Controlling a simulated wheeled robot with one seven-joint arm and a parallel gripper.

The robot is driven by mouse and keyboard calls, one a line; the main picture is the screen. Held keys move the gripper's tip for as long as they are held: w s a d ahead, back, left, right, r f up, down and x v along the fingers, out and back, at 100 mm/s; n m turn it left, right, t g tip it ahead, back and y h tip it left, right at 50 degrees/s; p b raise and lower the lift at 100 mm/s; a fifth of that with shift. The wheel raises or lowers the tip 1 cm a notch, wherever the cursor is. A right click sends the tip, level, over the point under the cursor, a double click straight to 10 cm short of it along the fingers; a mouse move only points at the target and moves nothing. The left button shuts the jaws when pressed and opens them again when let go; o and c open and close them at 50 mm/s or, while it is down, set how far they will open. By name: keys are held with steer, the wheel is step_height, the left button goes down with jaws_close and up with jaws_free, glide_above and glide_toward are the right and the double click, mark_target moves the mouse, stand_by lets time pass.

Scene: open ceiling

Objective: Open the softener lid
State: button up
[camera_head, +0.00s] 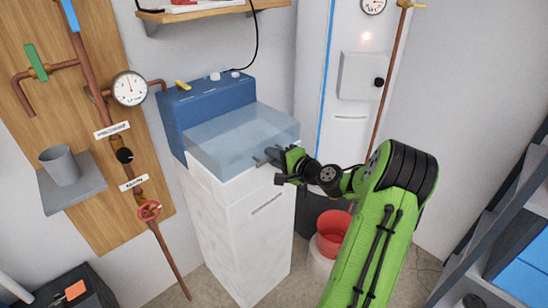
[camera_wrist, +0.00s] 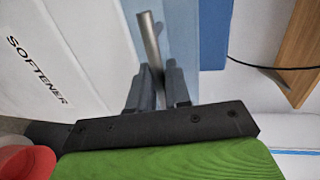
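The softener is a white cabinet (camera_head: 242,225) with a blue rear panel (camera_head: 205,105) and a translucent light-blue lid (camera_head: 235,135) that lies closed on top. In the wrist view its white front bears the word SOFTENER (camera_wrist: 38,70), and the lid (camera_wrist: 180,35) shows beside it. A grey metal bar handle (camera_wrist: 149,38) runs along the lid's front edge. My gripper (camera_head: 266,158) is at the lid's front right. In the wrist view my gripper's dark fingers (camera_wrist: 161,80) stand on either side of the bar's near end. Whether they press on it is unclear.
A red bucket (camera_head: 332,228) stands right of the cabinet, below my arm. A pipe board with a gauge (camera_head: 129,88) and a shelf with a grey cup (camera_head: 60,165) are on the left. A wooden shelf (camera_head: 210,12) hangs above. Blue-grey shelving (camera_head: 500,230) is at right.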

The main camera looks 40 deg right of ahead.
jaws_close()
steer(key=shift+r, duration=0.1)
